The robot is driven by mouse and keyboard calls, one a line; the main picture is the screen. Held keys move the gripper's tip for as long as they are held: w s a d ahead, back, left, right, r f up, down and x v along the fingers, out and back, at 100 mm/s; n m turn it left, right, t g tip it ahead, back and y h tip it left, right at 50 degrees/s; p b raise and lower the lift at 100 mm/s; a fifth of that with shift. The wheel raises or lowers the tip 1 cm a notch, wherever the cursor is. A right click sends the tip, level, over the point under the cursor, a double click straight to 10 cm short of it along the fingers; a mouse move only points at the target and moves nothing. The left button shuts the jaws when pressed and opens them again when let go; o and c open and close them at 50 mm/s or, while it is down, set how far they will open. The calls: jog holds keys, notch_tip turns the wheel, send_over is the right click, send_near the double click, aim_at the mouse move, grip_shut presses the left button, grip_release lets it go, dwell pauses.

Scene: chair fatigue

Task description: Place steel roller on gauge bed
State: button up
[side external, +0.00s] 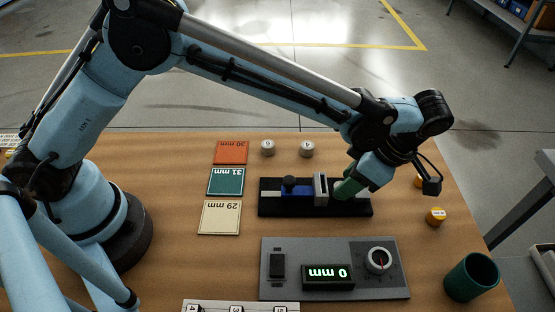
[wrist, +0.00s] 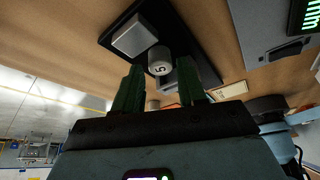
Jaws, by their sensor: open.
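A steel roller marked 5 (wrist: 160,68) shows in the wrist view between and just beyond my fingertips. It appears to be on the black gauge bed (wrist: 197,42), next to a grey metal block (wrist: 133,36). In the side view my gripper (side external: 346,189), with green fingers, is low at the right part of the gauge bed (side external: 268,208). It is right of the upright metal plate (side external: 320,188) and the blue slide (side external: 297,189). The fingers are apart on either side of the roller; contact cannot be told. That roller is hidden by the gripper in the side view.
Two pale rollers (side external: 267,148) (side external: 307,149) stand behind the bed. Orange, teal and cream size cards (side external: 219,217) lie left. A control panel (side external: 335,248) reading 0 mm is in front. A yellow-orange cylinder (side external: 435,216) and green cup (side external: 472,278) stand right.

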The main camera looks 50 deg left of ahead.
jog(key=v, duration=0.9)
jog(key=w+a+r+m+t+h, duration=0.1)
jog(key=a+r+m+h, duration=0.1)
jog(key=a+r+m, duration=0.4)
jog(key=s+a+m+t+h, duration=0.2)
jog(key=a+m, duration=0.2)
jog(key=a, duration=0.6)
jog(key=s+a+f+m+t, duration=0.4)
jog(key=s+a+m+t, duration=0.1)
jog(key=s+a+m, duration=0.4)
jog(key=a+m, duration=0.2)
jog(key=a, duration=0.1)
jog(key=shift+t, duration=0.3)
